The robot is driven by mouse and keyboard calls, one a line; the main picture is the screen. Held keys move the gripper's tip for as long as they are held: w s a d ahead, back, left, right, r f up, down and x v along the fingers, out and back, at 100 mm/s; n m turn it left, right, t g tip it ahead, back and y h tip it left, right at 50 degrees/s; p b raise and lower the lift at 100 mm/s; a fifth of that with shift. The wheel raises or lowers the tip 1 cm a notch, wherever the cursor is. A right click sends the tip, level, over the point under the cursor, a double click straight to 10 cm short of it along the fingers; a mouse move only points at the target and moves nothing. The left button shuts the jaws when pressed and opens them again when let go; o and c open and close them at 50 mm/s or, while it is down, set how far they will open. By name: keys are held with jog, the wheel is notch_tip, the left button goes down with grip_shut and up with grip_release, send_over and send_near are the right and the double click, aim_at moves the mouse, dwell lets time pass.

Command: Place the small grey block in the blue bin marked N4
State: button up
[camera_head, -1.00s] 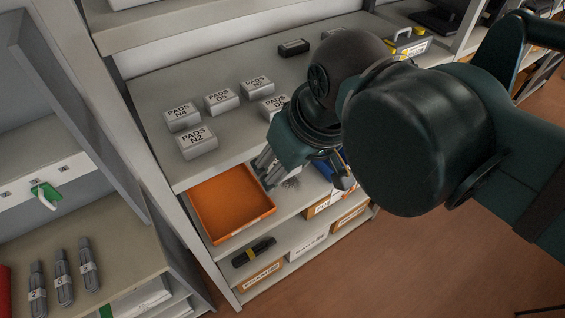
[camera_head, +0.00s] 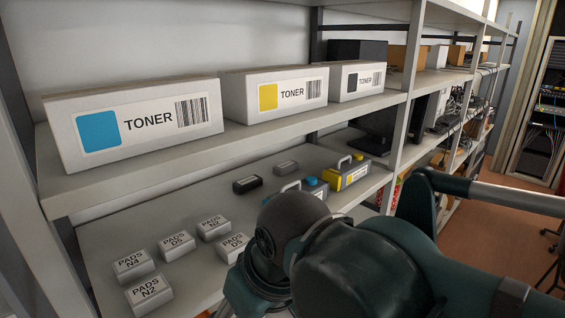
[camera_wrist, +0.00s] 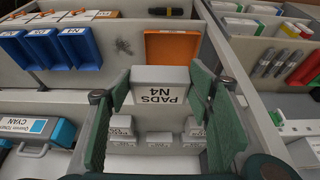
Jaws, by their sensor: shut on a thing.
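A small pale grey block (camera_wrist: 160,86) printed PADS N4 is between the green-padded fingers of my gripper (camera_wrist: 161,96) in the wrist view, its lettering upside down. My gripper is shut on it. In the head view, my arm hides the fingers and the held block. Several blue bins (camera_wrist: 50,50) stand side by side at the upper left of the wrist view. Another block marked PADS N4 (camera_head: 133,264) rests on the shelf in the head view.
Several similar pads blocks (camera_head: 177,244) sit on the shelf. An orange tray (camera_wrist: 172,48) lies beyond the held block. A cyan toner cartridge (camera_wrist: 26,132) is at the left of the wrist view. White toner boxes (camera_head: 140,120) stand on the upper shelf (camera_head: 130,187).

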jog(key=w+d+f+m+b, duration=0.1)
jog(key=w+d+f+b, duration=0.25)
jog(key=w+f, duration=0.4)
jog(key=w+d+f+m+h+b, duration=0.15)
jog(key=w+d+f, duration=0.35)
jog(key=w, duration=0.5)
jog(key=w+d+f+m+b, duration=0.2)
jog(key=w+d+f+b, duration=0.2)
jog(key=w+f, duration=0.3)
jog(key=w+d+f+m+h+b, duration=0.1)
jog(key=w+d+f+m+b, duration=0.1)
jog(key=w+d+f, duration=0.6)
jog(key=w+d+f+m+t+b, duration=0.1)
jog(key=w+d+f+b, duration=0.3)
jog(key=w+d+f, duration=0.4)
jog(key=d+f+m, duration=0.1)
jog(key=d+f, duration=0.3)
jog(key=d, duration=0.4)
jog(key=shift+f+h, duration=0.2)
jog(key=shift+h, duration=0.15)
jog(key=shift+m, duration=0.25)
jog(key=shift+f, duration=0.1)
